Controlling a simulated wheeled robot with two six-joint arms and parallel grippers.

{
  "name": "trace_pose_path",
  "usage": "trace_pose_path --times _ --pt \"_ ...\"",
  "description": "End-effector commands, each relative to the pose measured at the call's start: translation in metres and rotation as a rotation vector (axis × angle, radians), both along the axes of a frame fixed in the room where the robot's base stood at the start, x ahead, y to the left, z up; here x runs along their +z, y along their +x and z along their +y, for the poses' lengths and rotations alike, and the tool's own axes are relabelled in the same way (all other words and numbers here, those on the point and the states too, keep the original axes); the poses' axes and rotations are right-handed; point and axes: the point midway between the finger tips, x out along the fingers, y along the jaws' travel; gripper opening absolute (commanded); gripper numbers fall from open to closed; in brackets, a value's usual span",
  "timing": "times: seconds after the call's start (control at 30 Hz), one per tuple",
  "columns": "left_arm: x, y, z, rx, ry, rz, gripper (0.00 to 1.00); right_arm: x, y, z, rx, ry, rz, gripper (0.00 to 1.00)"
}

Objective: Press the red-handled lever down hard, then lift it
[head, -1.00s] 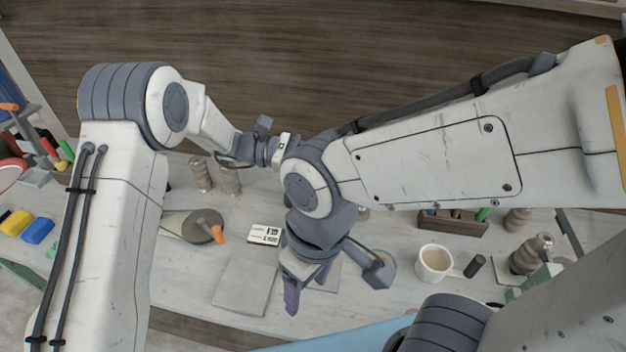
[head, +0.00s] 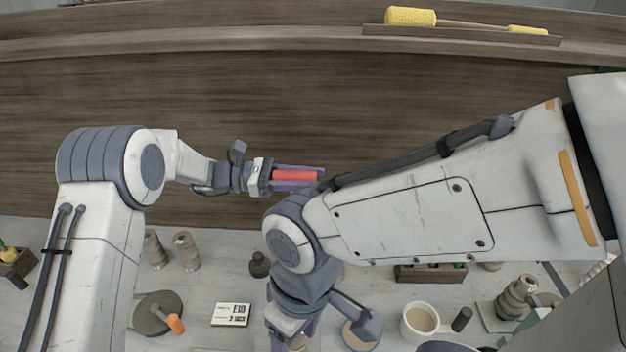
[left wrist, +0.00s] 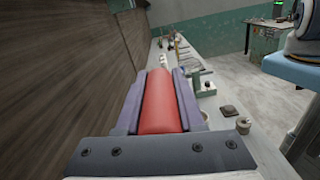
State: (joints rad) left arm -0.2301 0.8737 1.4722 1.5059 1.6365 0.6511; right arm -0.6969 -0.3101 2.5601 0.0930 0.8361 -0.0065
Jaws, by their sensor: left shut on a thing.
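The lever's red handle (head: 295,175) shows in the head view in front of the dark wood wall. My left gripper (head: 297,179) is shut on it, with one finger along each side. In the left wrist view the red handle (left wrist: 160,103) lies lengthwise between the two purple fingers. The rest of the lever is hidden. My right gripper (head: 294,337) points down at the bottom edge of the head view over the table. Its fingertips are cut off by the frame.
My right forearm crosses in front of the wall. A ledge (head: 470,33) with a yellow roller runs above.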

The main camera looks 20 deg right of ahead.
Motion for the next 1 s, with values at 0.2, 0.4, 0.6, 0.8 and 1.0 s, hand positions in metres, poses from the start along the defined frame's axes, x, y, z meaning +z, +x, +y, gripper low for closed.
trace_pose_path --times 0.2,0.4,0.6,0.8,1.0 --pt "0.002 0.002 0.002 0.01 -0.003 -0.007 0.0 0.0 0.0 0.0 0.0 0.0 0.0 0.67" --pt "0.002 0.003 0.004 0.013 -0.002 -0.008 0.67 0.0 0.0 0.0 0.0 0.0 0.0 0.67" --pt "0.002 0.003 0.005 0.013 -0.002 -0.006 0.67 0.0 0.0 0.0 0.0 0.0 0.0 0.67" --pt "-0.001 0.006 0.013 0.014 -0.003 -0.005 0.67 -0.006 0.0 0.0 0.0 0.0 0.0 0.67" --pt "-0.004 0.017 0.046 0.018 -0.003 -0.008 0.67 -0.026 0.0 0.0 -0.003 0.0 0.0 0.67"
